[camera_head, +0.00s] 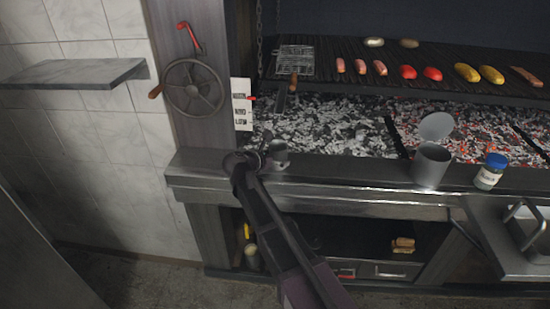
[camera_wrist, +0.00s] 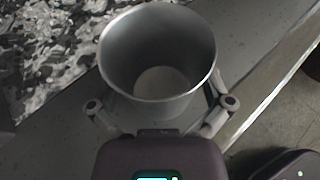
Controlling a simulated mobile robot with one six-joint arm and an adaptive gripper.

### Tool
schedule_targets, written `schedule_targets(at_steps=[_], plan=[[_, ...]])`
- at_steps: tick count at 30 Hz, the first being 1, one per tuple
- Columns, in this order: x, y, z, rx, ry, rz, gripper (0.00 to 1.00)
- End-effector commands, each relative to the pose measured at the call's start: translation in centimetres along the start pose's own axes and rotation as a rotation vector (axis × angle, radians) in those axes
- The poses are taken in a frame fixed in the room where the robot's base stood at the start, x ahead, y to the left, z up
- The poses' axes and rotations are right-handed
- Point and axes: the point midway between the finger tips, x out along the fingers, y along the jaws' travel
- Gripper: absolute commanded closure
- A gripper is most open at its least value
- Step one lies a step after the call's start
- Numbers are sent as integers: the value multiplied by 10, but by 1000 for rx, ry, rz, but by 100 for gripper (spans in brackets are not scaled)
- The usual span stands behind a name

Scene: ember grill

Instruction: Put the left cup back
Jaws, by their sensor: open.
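A small grey metal cup (camera_head: 278,155) stands upright on the grill's front ledge, at the left end beside the coals. In the wrist view the cup (camera_wrist: 158,55) is large, and its open top shows an empty-looking inside. My gripper (camera_head: 264,158) is at the cup's left and near side. In the wrist view my gripper (camera_wrist: 160,108) is open, with one finger on each side of the cup's lower part. The fingertips are partly hidden by the cup, so I cannot tell whether they touch it.
A larger grey container (camera_head: 431,167) with a raised round lid (camera_head: 436,126) and a blue-capped jar (camera_head: 490,172) stand farther right on the ledge (camera_head: 345,178). Coals (camera_head: 320,130) lie behind it. Food lies on the grate above. A handwheel (camera_head: 194,88) is on the left post.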

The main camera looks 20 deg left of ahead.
Motion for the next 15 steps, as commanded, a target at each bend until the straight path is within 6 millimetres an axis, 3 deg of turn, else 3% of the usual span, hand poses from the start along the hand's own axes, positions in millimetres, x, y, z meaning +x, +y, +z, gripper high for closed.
schedule_targets(at_steps=[9,15], plan=[[-2,0,4,0,0,0,0],[-24,0,5,0,0,2,0]])
